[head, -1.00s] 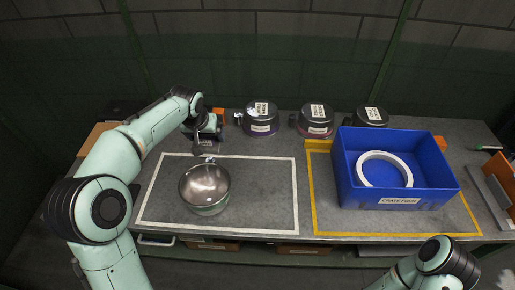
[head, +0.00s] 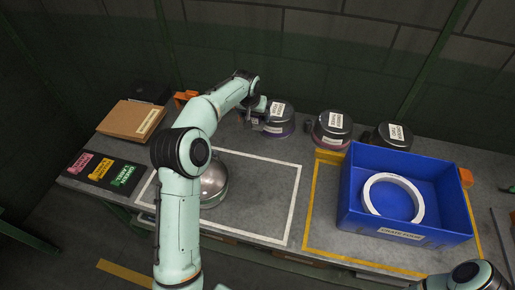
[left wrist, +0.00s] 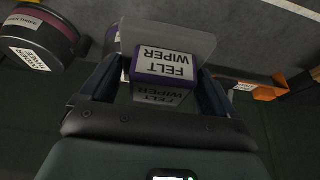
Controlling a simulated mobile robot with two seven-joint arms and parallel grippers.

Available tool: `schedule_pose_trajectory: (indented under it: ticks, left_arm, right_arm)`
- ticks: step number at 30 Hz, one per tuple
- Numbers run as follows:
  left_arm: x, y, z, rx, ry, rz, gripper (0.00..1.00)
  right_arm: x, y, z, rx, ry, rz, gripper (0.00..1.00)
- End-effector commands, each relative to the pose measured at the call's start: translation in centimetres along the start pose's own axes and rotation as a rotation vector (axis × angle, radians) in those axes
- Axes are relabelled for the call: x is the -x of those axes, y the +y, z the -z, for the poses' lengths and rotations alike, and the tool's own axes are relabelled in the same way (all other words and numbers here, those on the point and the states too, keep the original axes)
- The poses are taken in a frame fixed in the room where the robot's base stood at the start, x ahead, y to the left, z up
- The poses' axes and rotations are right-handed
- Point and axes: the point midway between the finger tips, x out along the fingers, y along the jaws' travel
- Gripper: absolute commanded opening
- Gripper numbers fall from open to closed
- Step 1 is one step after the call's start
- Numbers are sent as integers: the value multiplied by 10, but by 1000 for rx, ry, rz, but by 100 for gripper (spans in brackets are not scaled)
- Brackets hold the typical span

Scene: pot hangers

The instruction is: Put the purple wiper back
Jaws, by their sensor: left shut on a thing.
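The purple wiper (left wrist: 165,66) carries a white label reading FELT WIPER, upside down in the left wrist view. My left gripper (left wrist: 160,92) is shut on it, with a finger on each side. In the head view my left gripper (head: 258,118) is at the back of the table, close to the left side of a dark round tin with a purple band (head: 280,122). The wiper is mostly hidden there, and I cannot tell whether it touches anything. My right gripper is out of view; only part of my right arm shows at the lower right.
Two more dark tins stand right of the purple-banded one, one red-banded (head: 332,129), one black (head: 393,137). A blue crate (head: 405,222) holds a white ring (head: 393,198). A cardboard box (head: 132,118) lies far left.

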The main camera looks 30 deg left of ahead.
Motion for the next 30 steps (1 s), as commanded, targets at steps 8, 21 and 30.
schedule_pose_trajectory:
  ticks: [8, 21, 30]
  left_arm:
    - [-75, 0, -35, -1, -9, -1, 50]
    - [-128, 1, -55, -1, -3, -1, 50]
    - [-163, 0, -69, 0, -3, -1, 50]
  right_arm:
    - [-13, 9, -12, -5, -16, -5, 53]
    - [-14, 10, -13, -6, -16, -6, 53]
    - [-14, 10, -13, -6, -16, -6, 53]
